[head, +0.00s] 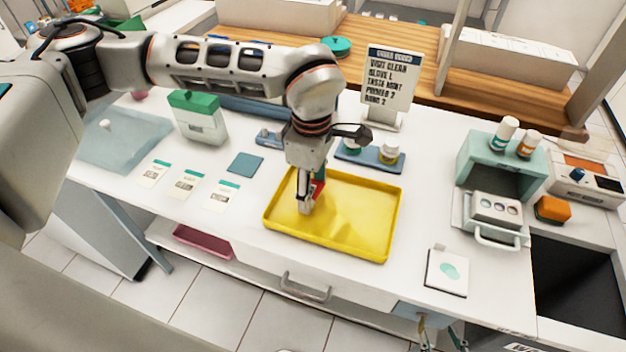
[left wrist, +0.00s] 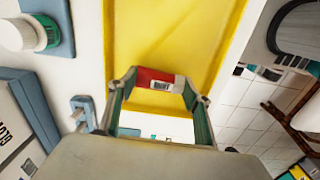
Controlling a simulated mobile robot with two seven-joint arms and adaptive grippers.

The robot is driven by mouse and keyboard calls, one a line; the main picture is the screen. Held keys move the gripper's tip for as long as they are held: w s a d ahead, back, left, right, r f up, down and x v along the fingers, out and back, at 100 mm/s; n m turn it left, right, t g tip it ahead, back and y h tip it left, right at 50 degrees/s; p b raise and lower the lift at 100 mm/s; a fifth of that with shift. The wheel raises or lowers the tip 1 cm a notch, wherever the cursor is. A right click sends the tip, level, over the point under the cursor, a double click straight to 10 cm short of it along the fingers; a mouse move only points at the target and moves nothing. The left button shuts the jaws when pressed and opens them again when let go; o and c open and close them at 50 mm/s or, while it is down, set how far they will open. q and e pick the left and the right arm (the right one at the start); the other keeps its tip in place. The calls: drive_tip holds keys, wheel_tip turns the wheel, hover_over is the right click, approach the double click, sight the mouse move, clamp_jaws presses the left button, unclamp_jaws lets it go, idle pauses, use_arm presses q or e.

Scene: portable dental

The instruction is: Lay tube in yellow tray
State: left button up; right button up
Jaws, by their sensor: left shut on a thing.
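The yellow tray (head: 375,215) lies flat on the white table in the head view. It also fills the upper middle of the left wrist view (left wrist: 175,30). My left gripper (head: 306,205) points down over the tray's left part. It is shut on the tube (head: 319,188), which is red with a white label and is partly hidden by the fingers. In the left wrist view the tube (left wrist: 155,77) lies across between the fingertips, over the tray; I cannot tell if it touches the tray floor. What seems to be my right gripper shows only in part at the head view's bottom edge.
A sign (head: 390,80) and a blue holder with jars (head: 375,158) stand behind the tray. A blue square (head: 244,164) and several cards lie to its left. A mint box (head: 500,165) and a white pad (head: 446,272) are to its right.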

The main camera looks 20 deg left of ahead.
use_arm(q)
drive_tip(key=shift+f, duration=0.3)
drive_tip(key=o, duration=1.1)
drive_tip(key=shift+o, duration=0.2)
wheel_tip(320, 180, up, 12)
